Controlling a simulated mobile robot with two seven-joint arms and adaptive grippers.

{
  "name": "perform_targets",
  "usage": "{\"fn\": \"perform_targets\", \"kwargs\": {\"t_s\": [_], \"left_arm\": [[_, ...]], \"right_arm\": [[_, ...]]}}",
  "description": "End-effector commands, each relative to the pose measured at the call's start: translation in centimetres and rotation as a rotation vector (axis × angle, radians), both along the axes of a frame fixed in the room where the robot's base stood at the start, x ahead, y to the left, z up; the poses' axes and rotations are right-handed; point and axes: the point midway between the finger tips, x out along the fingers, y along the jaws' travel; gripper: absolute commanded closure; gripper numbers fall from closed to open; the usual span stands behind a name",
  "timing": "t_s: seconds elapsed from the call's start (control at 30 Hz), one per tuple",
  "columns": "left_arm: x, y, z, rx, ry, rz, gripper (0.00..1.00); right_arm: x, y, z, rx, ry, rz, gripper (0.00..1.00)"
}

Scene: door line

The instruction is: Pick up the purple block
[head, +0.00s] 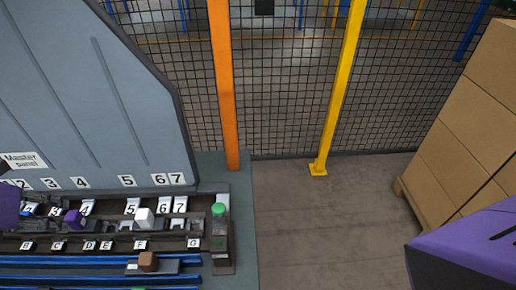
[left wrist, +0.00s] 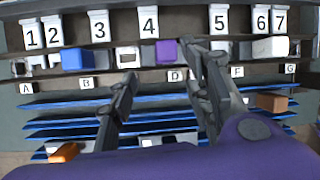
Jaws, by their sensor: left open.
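The purple block (head: 74,218) sits in the upper row of holders on the panel's ledge, below label 4 in the head view. In the left wrist view the purple block (left wrist: 166,51) shows beyond the fingers, close to the right fingertip in the picture. My left gripper (left wrist: 163,65) is open, with nothing between its fingers. Whether a finger touches the block cannot be told. At the left edge of the head view only a purple part of my left arm shows clearly. My right gripper is not in view.
A white block (head: 144,217) stands right of the purple one; a blue block (left wrist: 77,59) is to its left. A brown block (head: 148,261) sits in front by blue rails. Cartons (head: 470,120) stand far right.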

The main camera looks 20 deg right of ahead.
Motion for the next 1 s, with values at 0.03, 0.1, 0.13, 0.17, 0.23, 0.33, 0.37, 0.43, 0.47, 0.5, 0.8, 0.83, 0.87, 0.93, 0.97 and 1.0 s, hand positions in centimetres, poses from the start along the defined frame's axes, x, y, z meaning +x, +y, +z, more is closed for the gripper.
{"fn": "perform_targets", "kwargs": {"t_s": [0.03,0.1,0.13,0.17,0.23,0.33,0.37,0.43,0.47,0.5,0.8,0.83,0.87,0.93,0.97,1.0], "left_arm": [[0.2,-0.1,-0.5,-0.002,0.002,0.001,0.54],[0.5,-0.4,-1.2,-0.003,0.002,0.001,0.54],[0.6,-0.5,-1.5,-0.003,0.002,0.0,0.54],[0.7,-0.6,-1.8,-0.003,0.001,0.0,0.54],[1.1,-0.9,-2.4,-0.004,0.001,0.0,0.54],[1.7,-1.5,-3.3,-0.006,-0.001,-0.001,0.54],[2.0,-1.7,-3.6,-0.005,-0.001,-0.002,0.54],[2.5,-2.2,-4.5,-0.005,-0.001,-0.002,0.54],[2.6,-2.2,-5.0,-0.004,0.001,-0.002,0.54],[2.8,-2.2,-5.6,-0.003,0.001,0.0,0.54],[3.1,-2.4,-6.5,-0.003,0.0,-0.001,0.54],[3.1,-2.4,-6.5,-0.003,0.0,-0.001,0.54],[3.1,-2.4,-6.5,-0.003,0.0,-0.001,0.56],[3.1,-2.4,-6.5,-0.003,0.0,-0.001,0.65],[3.1,-2.4,-6.5,-0.003,0.0,-0.001,0.69],[3.1,-2.4,-6.5,-0.003,0.0,-0.001,0.74]], "right_arm": [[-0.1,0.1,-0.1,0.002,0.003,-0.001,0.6],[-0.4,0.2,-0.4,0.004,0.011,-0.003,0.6],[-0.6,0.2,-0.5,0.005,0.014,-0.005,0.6],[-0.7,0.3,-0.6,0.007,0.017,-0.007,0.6],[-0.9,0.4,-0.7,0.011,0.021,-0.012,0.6],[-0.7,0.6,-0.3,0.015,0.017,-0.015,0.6],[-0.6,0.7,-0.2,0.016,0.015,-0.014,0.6],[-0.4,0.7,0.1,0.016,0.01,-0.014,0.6],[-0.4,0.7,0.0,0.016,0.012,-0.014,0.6],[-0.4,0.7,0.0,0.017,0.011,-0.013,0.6],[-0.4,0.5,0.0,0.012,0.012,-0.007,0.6],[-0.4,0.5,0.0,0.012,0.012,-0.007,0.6],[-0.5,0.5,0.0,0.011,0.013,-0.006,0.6],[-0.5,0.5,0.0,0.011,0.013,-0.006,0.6],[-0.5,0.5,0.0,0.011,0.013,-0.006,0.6],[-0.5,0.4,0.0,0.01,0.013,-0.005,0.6]]}}
